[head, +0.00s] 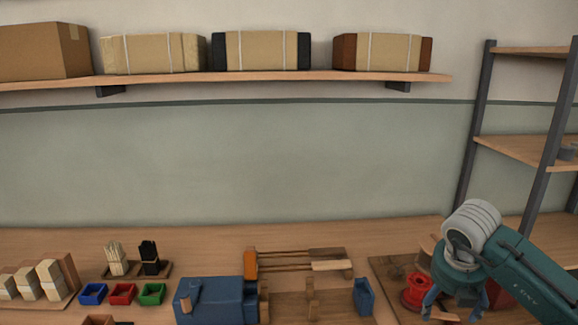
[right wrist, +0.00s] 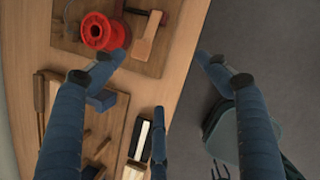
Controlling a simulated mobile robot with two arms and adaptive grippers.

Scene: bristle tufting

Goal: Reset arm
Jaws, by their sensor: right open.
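My right gripper (head: 452,311) is at the lower right of the head view, on its teal arm, over the right end of the workbench. Its blue fingers point down, spread apart. In the right wrist view the gripper (right wrist: 160,57) is open with nothing between its fingers. A red spool (head: 415,296) is just left of the gripper in the head view, on a wooden board; the spool also shows in the right wrist view (right wrist: 118,37), beyond the left finger and apart from it. My left gripper is in neither view.
The workbench (head: 215,257) holds a blue machine (head: 215,299), long-handled tools (head: 330,266), small blue, red and green bins (head: 122,292), and bristle bundles (head: 115,259). A shelf rack (head: 475,135) stands at right. Grey floor (right wrist: 255,45) lies beyond the bench edge.

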